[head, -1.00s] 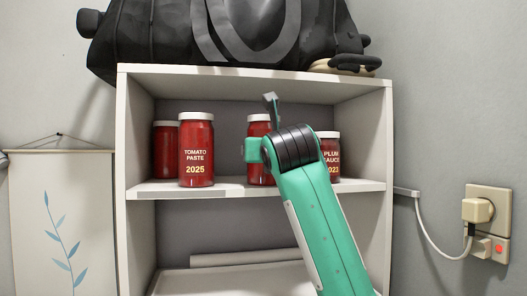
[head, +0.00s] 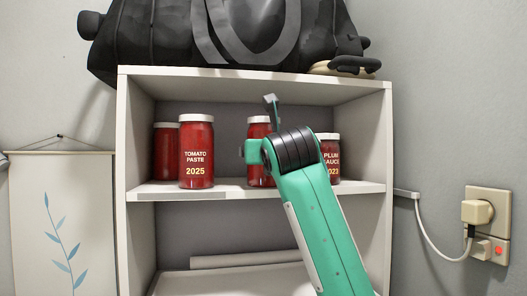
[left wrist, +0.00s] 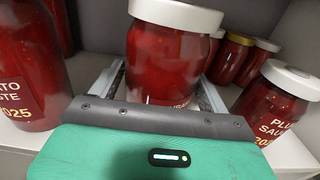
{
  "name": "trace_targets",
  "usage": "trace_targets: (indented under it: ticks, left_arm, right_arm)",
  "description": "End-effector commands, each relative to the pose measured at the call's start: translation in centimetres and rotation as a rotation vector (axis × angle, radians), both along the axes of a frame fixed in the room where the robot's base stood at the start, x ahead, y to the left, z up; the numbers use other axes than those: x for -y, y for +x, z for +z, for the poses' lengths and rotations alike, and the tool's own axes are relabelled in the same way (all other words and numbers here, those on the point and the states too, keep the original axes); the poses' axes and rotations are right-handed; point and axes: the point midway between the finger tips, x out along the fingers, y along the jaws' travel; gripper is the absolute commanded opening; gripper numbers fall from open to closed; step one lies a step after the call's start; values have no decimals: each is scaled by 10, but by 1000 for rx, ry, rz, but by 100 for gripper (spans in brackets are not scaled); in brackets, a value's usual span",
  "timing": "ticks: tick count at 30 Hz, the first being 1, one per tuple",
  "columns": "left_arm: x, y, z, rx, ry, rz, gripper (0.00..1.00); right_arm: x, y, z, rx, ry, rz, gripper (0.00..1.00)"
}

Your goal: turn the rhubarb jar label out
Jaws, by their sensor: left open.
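A red jar with a white lid stands in the middle of the shelf, partly behind my arm in the head view (head: 258,130). In the left wrist view this middle jar (left wrist: 165,55) stands between the two fingers of my open left gripper (left wrist: 160,75). A scrap of pale lettering shows low on its right side, too little to read. No label naming rhubarb is readable. In the head view my green arm hides much of this jar and most of the gripper. My right gripper is out of view.
A tomato paste jar (head: 196,155) stands close on the left, with another red jar (head: 165,150) behind it. A plum sauce jar (head: 330,160) stands on the right. Several more jars are farther back. The cabinet's top panel (head: 250,80) is above.

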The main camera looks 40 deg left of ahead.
Motion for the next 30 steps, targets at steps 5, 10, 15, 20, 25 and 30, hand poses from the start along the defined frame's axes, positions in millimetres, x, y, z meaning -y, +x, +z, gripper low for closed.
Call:
trace_targets:
  ticks: [5,10,15,20,25,30]
  left_arm:
    - [0,0,0,0,0,0,96]
    - [0,0,0,0,0,0,100]
    - [4,-3,-2,-2,-2,-1,100]
    - [24,-19,-4,2,-1,-3,100]
    - [53,-46,-4,2,1,0,100]
    - [81,-69,-3,2,1,0,100]
  right_arm:
    - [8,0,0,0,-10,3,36]
    - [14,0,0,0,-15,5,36]
    - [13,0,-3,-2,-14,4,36]
    - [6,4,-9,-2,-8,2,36]
    - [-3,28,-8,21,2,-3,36]
    - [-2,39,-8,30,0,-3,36]
